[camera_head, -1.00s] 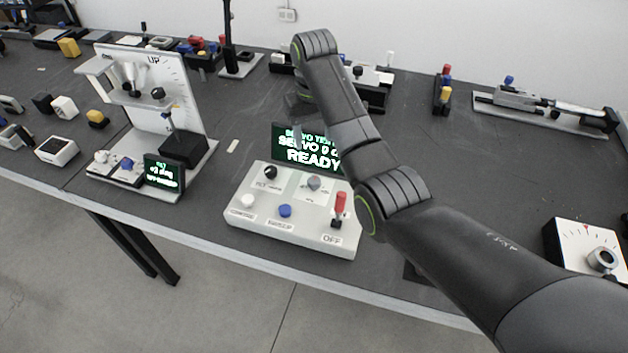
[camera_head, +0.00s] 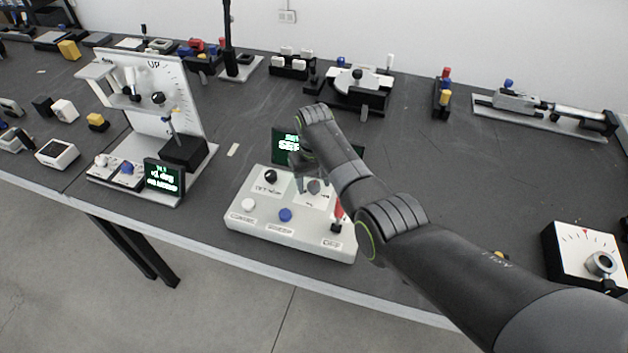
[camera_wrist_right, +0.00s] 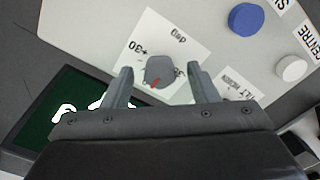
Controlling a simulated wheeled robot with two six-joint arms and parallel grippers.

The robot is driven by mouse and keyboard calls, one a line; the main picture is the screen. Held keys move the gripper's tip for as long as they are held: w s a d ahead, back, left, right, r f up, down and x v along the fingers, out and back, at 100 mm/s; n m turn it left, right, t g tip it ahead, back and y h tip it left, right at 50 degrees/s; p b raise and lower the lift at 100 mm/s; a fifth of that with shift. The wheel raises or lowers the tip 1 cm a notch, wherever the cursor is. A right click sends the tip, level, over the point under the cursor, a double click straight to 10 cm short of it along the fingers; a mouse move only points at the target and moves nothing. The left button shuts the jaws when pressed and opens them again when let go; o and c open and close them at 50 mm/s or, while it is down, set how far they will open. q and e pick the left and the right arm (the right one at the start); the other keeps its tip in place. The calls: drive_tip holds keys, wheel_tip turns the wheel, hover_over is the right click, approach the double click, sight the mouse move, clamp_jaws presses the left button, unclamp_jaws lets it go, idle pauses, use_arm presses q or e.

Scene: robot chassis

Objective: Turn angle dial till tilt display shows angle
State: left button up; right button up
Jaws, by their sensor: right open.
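The grey angle dial (camera_head: 314,187) with a red pointer sits on the white console (camera_head: 255,216); it also shows in the right wrist view (camera_wrist_right: 160,71) on a white scale plate marked 30 and deg. My right gripper (camera_wrist_right: 160,68) is open, its fingers on either side of the dial, with gaps visible; contact is not clear. In the head view my right gripper (camera_head: 304,180) is over the console. The green-lit display (camera_head: 283,145) behind the console is mostly hidden by my arm. A small display (camera_head: 163,178) stands before the tilt stand (camera_head: 150,95); its text seems to include "deg". My left gripper is not in view.
The console also carries a black knob (camera_head: 270,177), a white button (camera_head: 248,204), a blue button (camera_head: 285,215) and a red lever (camera_head: 338,213). A white dial box (camera_head: 580,245) stands at right.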

drive_tip(key=c, duration=1)
drive_tip(key=shift+m, duration=0.3)
drive_tip(key=shift+r+m+p, duration=0.15)
drive_tip(key=shift+m+p, duration=0.65)
drive_tip(key=shift+m, duration=0.4)
drive_tip(key=shift+m+p, duration=0.6)
drive_tip(key=shift+m, duration=1.7)
drive_tip(key=shift+w, duration=0.1)
drive_tip(key=o, duration=1)
